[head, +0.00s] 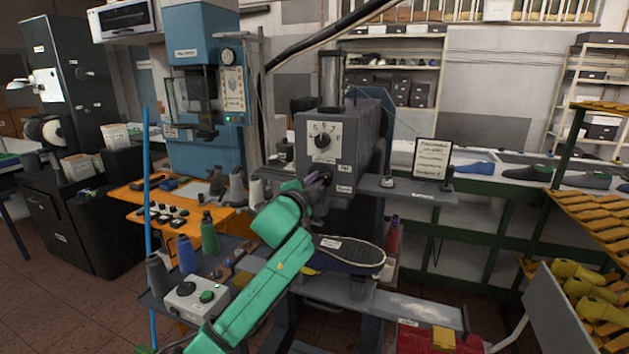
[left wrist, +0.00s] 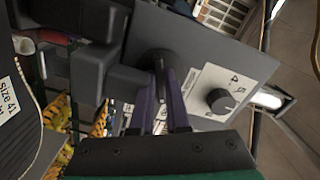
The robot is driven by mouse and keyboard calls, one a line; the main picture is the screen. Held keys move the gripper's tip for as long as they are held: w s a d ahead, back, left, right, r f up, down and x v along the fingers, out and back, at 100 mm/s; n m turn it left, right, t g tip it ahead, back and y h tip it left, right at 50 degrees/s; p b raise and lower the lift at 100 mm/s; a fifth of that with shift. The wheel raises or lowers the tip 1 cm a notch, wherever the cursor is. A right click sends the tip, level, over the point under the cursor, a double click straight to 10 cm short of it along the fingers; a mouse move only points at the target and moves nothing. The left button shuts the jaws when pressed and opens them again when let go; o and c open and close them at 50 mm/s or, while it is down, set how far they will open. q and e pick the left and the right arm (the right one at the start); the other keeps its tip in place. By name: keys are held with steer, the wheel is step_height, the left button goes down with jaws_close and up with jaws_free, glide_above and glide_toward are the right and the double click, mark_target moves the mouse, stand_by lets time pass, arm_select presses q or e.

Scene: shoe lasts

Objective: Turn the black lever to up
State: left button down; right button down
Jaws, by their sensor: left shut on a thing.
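The grey machine head (head: 365,160) stands in the middle of the head view, with a numbered dial (head: 322,140) on its front panel. The black lever (left wrist: 158,62) comes out of that panel; in the left wrist view its round dark base shows beyond my fingers. My left gripper (head: 318,181), at the end of my green arm, is against the lower front of the panel. Its purple fingers (left wrist: 164,105) are closed on the lever, which they mostly hide. The lever's exact angle is hard to tell. My right gripper is not in view.
A control box (head: 196,297) and several bottles stand to the left. A sign (head: 432,158) stands on the grey side shelf to the right. A red box (head: 425,339) is low at front right.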

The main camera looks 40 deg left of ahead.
arm_select(q)
steer(key=shift+f+n, duration=0.1)
steer(key=shift+n, duration=1)
steer(key=c, duration=0.9)
jaws_free()
steer(key=shift+s, duration=0.1)
steer(key=shift+f, duration=0.1)
